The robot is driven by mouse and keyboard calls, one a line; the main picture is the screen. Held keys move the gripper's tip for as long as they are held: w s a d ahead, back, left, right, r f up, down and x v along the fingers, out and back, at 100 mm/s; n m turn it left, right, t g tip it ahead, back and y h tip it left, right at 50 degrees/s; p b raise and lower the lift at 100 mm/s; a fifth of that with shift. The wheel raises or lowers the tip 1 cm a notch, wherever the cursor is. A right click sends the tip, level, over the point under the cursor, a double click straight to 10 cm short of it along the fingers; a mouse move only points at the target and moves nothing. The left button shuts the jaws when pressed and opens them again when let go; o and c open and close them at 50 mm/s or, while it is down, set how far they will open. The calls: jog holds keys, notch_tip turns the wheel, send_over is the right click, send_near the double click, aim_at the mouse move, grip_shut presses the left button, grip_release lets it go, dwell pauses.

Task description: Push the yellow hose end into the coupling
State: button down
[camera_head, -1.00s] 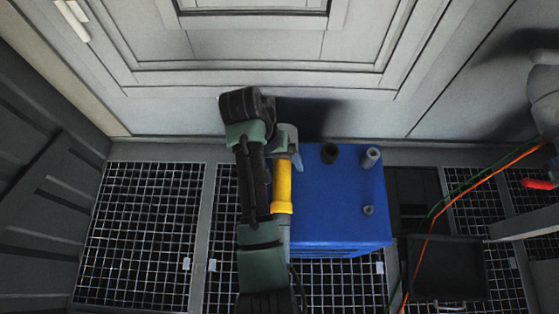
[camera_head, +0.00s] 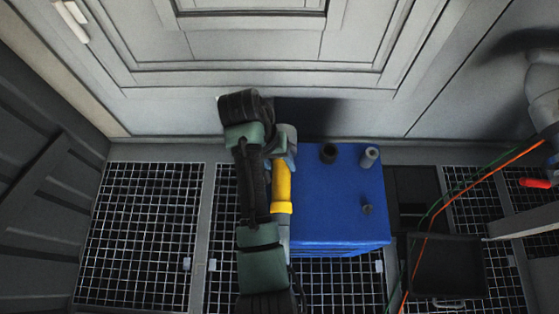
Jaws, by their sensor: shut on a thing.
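The yellow hose end (camera_head: 281,190) stands out to the right of my arm, over the left edge of a blue box (camera_head: 340,200). My gripper (camera_head: 284,150) is at the upper end of the yellow piece and is shut on it; its fingertips are largely hidden by my own wrist and arm. On top of the blue box are a dark round fitting (camera_head: 328,153), a grey fitting (camera_head: 369,157) and a smaller grey fitting (camera_head: 367,208). I cannot tell which of these is the coupling, or whether it is hidden below the yellow piece.
Metal grating (camera_head: 146,235) covers the floor at left, with more at right. A dark open bin (camera_head: 448,268) stands right of the blue box. Green and orange cables (camera_head: 450,189) hang at right, near a red handle (camera_head: 535,183). A grey panelled wall rises behind the box.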

aim_at(279, 184)
jog(key=shift+s+p, duration=2.2)
